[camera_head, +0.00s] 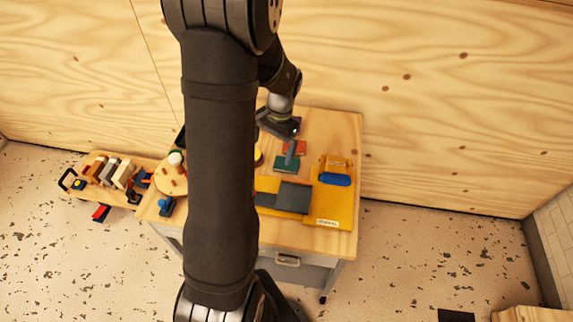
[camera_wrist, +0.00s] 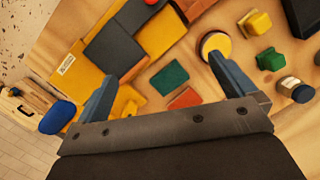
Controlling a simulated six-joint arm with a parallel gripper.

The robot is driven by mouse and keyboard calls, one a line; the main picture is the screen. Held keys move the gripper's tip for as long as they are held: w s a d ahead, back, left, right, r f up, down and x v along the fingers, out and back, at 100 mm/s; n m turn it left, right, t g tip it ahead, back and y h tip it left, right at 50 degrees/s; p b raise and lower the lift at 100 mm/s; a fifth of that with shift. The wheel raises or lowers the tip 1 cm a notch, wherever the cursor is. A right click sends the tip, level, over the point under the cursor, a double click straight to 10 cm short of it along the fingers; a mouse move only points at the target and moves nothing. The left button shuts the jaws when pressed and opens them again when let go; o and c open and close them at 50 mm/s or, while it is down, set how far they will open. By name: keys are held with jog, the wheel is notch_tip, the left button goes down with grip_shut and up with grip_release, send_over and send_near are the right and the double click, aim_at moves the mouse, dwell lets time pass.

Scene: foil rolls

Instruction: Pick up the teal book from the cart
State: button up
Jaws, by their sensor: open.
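The teal book (camera_head: 285,167) lies flat on the wooden top of the cart (camera_head: 347,130), right of my arm in the head view. In the wrist view the teal book (camera_wrist: 170,78) shows between my two fingers, farther off than they are. My gripper (camera_head: 291,152) hangs over the book area in the head view and partly covers it. In the wrist view my gripper (camera_wrist: 161,70) has its blue-grey fingers wide apart with nothing between them. The gap between gripper and book is hard to judge.
An orange-red book (camera_wrist: 184,98) lies close beside the teal one. Dark grey pieces (camera_head: 293,197) lie on a yellow board (camera_head: 333,207) nearby. A yellow round piece (camera_wrist: 214,43) and several small blocks stand near the right finger in the wrist view.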

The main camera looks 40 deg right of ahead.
jog(key=w+d+r+n+h, duration=0.2)
jog(key=w+d+n, duration=0.1)
jog(key=d+n, duration=0.25)
send_over(279, 166)
jog(key=d, duration=0.2)
jog(key=shift+m+h, duration=0.25)
jog(key=shift+h, duration=0.05)
jog(key=f, duration=1.2)
jog(key=shift+d, duration=0.2)
jog(key=shift+s+d+f, duration=0.1)
jog(key=shift+s+f, duration=0.05)
jog(key=shift+f, duration=1.15)
jog(key=shift+s+d+f, duration=0.1)
jog(key=shift+f, duration=1.2)
jog(key=shift+c, duration=0.4)
jog(key=c, duration=1)
